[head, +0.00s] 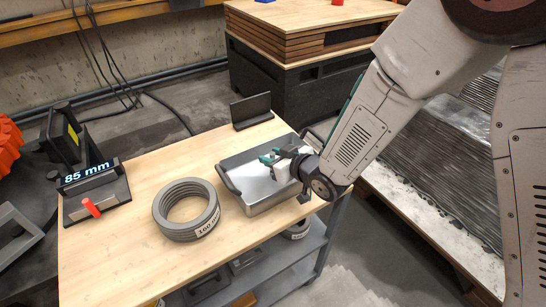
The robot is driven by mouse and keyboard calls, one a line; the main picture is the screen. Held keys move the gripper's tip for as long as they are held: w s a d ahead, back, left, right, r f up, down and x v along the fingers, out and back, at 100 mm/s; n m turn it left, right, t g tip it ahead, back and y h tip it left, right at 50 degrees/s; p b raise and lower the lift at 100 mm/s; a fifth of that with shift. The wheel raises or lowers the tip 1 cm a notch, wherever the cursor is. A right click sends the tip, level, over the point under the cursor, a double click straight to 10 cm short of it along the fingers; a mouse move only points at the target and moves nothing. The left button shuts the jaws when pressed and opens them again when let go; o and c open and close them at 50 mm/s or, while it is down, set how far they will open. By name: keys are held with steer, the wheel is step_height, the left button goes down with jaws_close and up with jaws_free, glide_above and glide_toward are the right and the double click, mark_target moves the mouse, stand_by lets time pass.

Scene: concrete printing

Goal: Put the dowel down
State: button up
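My gripper (270,156) is over the grey metal tray (229,180) on the wooden table, with teal fingertips pointing left. No dowel shows clearly between the fingertips, and whether they are apart or closed is too small to tell. A short orange-red rod (91,208), which may be the dowel, leans at the front of the dark stand with the "85 mm" display (88,172) at the table's left. It is well apart from my gripper. My gripper and wrist hide part of the tray's inside and right side.
A stack of grey rings (170,229) with a "160" label sits left of the tray. A dark upright plate (251,111) stands at the table's back edge. The table's (130,260) front left is clear. A wood-topped dark cabinet (300,40) stands behind.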

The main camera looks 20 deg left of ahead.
steer(key=v, duration=1.2)
steer(key=shift+w, duration=0.1)
steer(key=w+d+r+m+t+h, duration=0.1)
steer(key=w+d+r+m+h, duration=0.15)
steer(key=d, duration=0.35)
steer(key=w+d+r+m+t+h, duration=0.1)
steer(key=w+d+r+h, duration=0.15)
steer(key=d, duration=0.25)
steer(key=s+d+r+m+g+h, duration=0.2)
steer(key=s+d+r+m+h, duration=0.1)
steer(key=d, duration=0.7)
steer(key=s+d+r+m+g+h, duration=0.2)
steer(key=s+d+r, duration=0.3)
steer(key=s+d, duration=0.3)
steer(key=shift+d+r+m+h, duration=0.35)
steer(key=shift+d+m+h, duration=0.35)
steer(key=shift+d, duration=0.5)
steer(key=shift+o, duration=0.4)
steer(key=s+d+r+m+g, duration=0.1)
steer(key=s+g, duration=0.1)
steer(key=s, duration=0.4)
steer(key=s+d+r+m+g, duration=0.1)
steer(key=s+d+r+g, duration=0.1)
steer(key=s, duration=0.5)
steer(key=shift+s+r, duration=0.25)
steer(key=shift+s, duration=0.1)
